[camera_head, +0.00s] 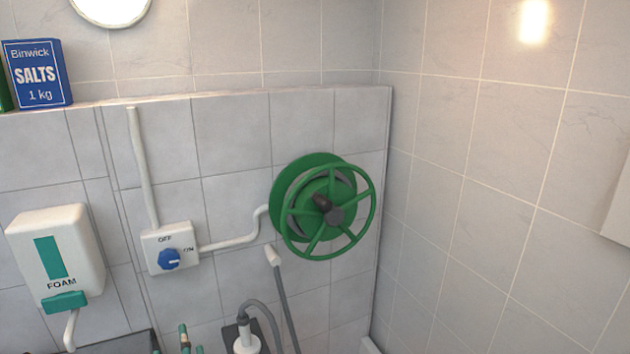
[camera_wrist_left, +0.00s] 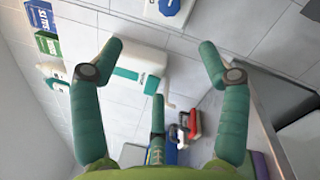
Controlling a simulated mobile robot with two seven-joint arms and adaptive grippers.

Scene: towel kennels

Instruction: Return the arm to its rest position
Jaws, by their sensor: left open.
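My left gripper (camera_wrist_left: 160,48) shows in the left wrist view with its green jointed fingers spread apart. Nothing is held between them. Beyond the fingers is the white foam dispenser (camera_wrist_left: 135,68) on the tiled wall, apart from the gripper as far as I can tell. My right gripper is in neither view.
The head view shows the foam dispenser (camera_head: 55,250), a switch box (camera_head: 170,248) with a blue knob, a green hose reel (camera_head: 325,208) and a salts box (camera_head: 37,73) on a ledge. In the wrist view, a grey panel edge (camera_wrist_left: 262,110) stands at right.

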